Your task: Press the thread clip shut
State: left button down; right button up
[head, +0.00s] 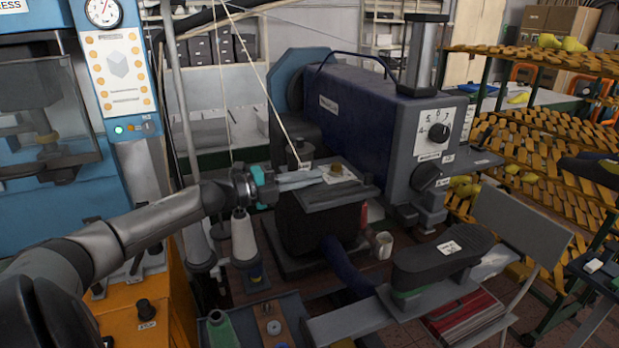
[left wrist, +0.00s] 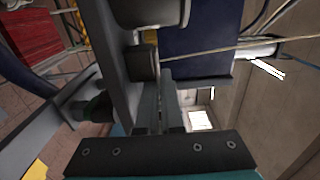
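My left gripper (head: 322,176) reaches in from the left, level with the small machine table (head: 345,197) of the blue sewing machine. Its fingers lie together, with nothing visible between them. They point at a pale plate with a brass knob (head: 337,169) on that table. A cream thread (head: 262,82) runs down to a small dark post (head: 299,153) with a white tag, just behind the fingers. I cannot make out the thread clip for certain. In the left wrist view the fingers (left wrist: 160,85) point toward a dark cylinder (left wrist: 142,63), and the thread (left wrist: 230,47) crosses beyond them. My right gripper is out of view.
The blue machine body (head: 365,115) stands behind the table. Thread cones (head: 243,235) stand left of it, below my arm. A cup (head: 383,245) stands near the machine base. Racks of lasts (head: 540,150) fill the right.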

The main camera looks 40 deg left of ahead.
pick_arm(q)
jog(key=c, duration=1.1)
grip_release()
